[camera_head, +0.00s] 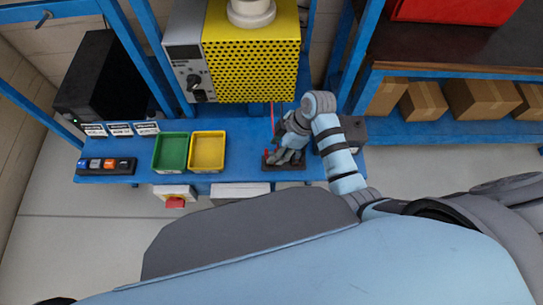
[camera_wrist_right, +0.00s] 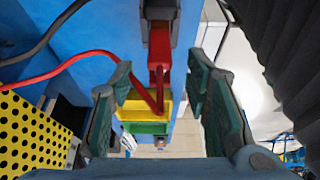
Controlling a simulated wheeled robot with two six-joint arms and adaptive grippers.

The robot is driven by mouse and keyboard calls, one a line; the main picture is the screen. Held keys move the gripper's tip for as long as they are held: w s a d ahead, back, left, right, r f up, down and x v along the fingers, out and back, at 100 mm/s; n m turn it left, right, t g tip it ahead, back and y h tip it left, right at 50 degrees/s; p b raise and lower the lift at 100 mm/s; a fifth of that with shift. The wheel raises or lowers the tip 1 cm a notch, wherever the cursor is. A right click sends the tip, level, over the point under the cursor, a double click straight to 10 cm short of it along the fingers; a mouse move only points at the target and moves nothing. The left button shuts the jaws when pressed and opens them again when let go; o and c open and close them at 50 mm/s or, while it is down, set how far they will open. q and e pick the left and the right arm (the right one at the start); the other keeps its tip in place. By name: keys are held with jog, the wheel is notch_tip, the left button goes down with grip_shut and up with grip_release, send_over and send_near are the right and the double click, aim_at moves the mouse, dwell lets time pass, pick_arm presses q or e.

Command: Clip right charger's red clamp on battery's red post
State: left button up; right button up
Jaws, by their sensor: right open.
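A red clamp (camera_wrist_right: 159,48) with a red cable (camera_wrist_right: 62,66) shows in the right wrist view, its upper end at a dark grey block (camera_wrist_right: 160,9). My right gripper (camera_wrist_right: 160,72) is open, one finger on each side of the clamp; I cannot tell whether they touch it. In the head view my right gripper (camera_head: 283,156) is low over a small dark base (camera_head: 290,167) on the blue bench and hides most of what is there. A dark box (camera_head: 352,130) stands right of my wrist, partly hidden; I cannot tell whether it is the battery. No red post is clearly visible.
A yellow perforated machine (camera_head: 252,62) stands behind my right gripper. Green (camera_head: 170,151) and yellow (camera_head: 207,151) trays sit to its left on the bench (camera_head: 233,150). A black cable (camera_wrist_right: 45,34) crosses the wrist view. A blue upright (camera_head: 344,55) rises close to my right wrist.

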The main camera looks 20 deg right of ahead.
aim_at(267, 157)
jog(key=shift+a+f, duration=0.25)
jog(key=shift+f, duration=0.25)
jog(key=x, duration=0.2)
jog(key=b+x, duration=0.1)
jog(key=x, duration=0.2)
jog(key=shift+w+a, duration=0.2)
jog(key=shift+a, duration=0.2)
grip_shut()
